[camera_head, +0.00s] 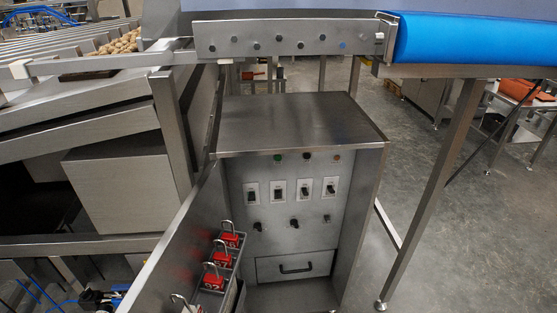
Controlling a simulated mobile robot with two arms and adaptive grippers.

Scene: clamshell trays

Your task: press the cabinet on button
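The steel cabinet (300,122) stands in the middle with its front open. Its door (185,235) is swung out to the left. On the inner panel, a small dark green button (278,157) is at the upper left of the top row. A dark button (307,157) and an orange-red one (337,157) are to its right. Below is a row of several switches on white plates (278,191), then a row of dark knobs (294,223). Any button labels are too small to read. Neither of my grippers is in view.
Red padlocks (222,258) hang in a rack on the door's inner side. A drawer (290,266) is low in the cabinet. A blue conveyor belt (470,38) and a steel control strip (285,37) are above. Steel legs (430,200) stand right; the floor (480,240) there is clear.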

